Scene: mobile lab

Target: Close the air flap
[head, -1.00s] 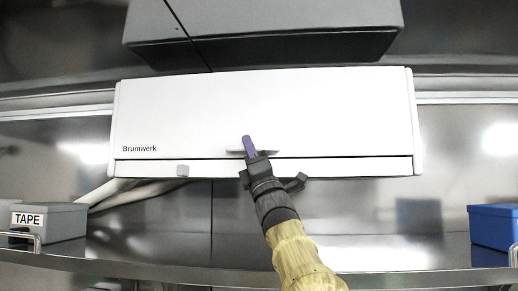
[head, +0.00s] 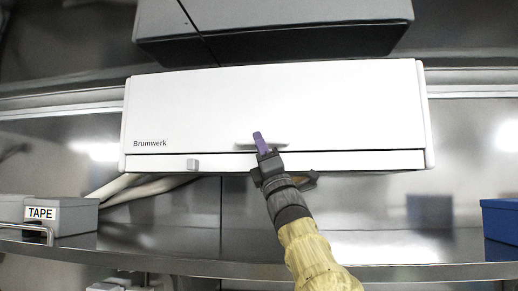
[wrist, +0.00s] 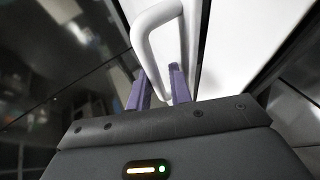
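The air flap (head: 200,110) is the broad white front panel of the wall unit marked Brumwerk in the head view. Its lower edge runs along a dark line above a narrow white strip. A white loop handle (wrist: 146,40) on the unit fills much of the wrist view's upper middle. My gripper (head: 258,138) is at the unit's lower middle, with its purple fingers pointing up. The exact contact is partly hidden.
A small grey knob (head: 193,164) sits on the lower strip. A grey box labelled TAPE (head: 70,215) stands left on the steel shelf (head: 150,247), and a blue box (head: 500,220) stands right. A grey cabinet (head: 280,30) hangs above.

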